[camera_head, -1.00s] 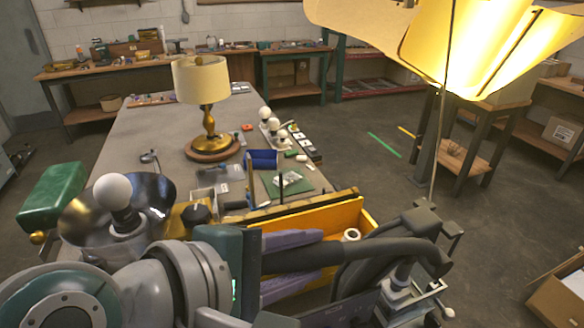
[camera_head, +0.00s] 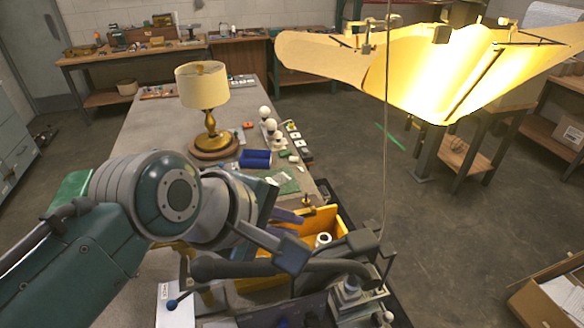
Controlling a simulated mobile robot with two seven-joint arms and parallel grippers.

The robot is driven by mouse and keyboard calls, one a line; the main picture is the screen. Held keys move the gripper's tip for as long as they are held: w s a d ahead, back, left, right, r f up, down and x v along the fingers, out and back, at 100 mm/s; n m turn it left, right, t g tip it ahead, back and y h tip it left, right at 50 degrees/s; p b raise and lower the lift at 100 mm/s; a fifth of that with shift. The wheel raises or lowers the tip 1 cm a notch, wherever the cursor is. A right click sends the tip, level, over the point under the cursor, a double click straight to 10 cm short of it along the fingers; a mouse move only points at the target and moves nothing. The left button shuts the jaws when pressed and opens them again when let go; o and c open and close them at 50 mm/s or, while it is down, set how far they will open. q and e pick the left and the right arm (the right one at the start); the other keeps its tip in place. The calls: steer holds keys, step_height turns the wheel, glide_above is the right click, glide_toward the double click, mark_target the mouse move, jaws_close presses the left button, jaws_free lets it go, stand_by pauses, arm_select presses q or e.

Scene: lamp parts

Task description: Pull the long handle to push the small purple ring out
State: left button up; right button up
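My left arm reaches in from the left. The purple fingers of my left gripper (camera_head: 290,216) point right, partly hidden behind my wrist, so their opening cannot be told. A long dark grey bar (camera_head: 235,268), which looks like the long handle, runs across the lower middle, below and in front of the gripper. It leads to a grey mechanism (camera_head: 350,288) at the lower right. The gripper appears apart from the bar. I cannot make out the small purple ring. My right gripper is not in view.
An orange box (camera_head: 318,222) with a white roll (camera_head: 323,240) is just right of the gripper. A large glowing shade (camera_head: 430,70) hangs at the upper right.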

arm_select(q)
steer(key=o, duration=0.8)
steer(key=shift+s+a+f, duration=0.15)
steer(key=shift+a+f, duration=0.1)
steer(key=shift+o, duration=0.2)
steer(key=v, duration=1)
